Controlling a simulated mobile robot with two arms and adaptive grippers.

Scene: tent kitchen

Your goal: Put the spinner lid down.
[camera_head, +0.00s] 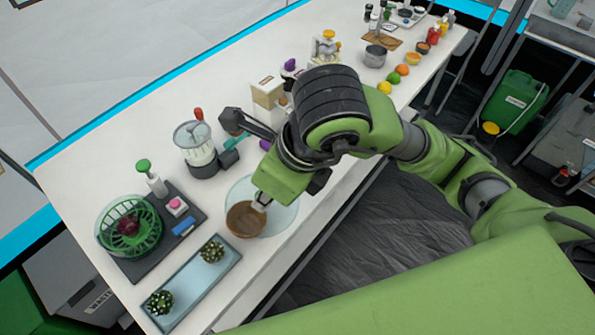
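The salad spinner (130,225) stands at the left of the counter, a clear bowl with a green basket and something dark red inside. No lid shows on it. A clear round disc (282,216) shows under my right arm's wrist; I cannot tell whether it is the spinner lid or a plate, nor whether it rests on the counter. My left gripper is not in view.
A brown bowl (244,220) overlaps the disc's left edge. A soap bottle (151,180) and sponges stand on a dark mat (143,266). A tray with cacti (190,283) lies at the front. Bare counter (90,150) shows behind the spinner.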

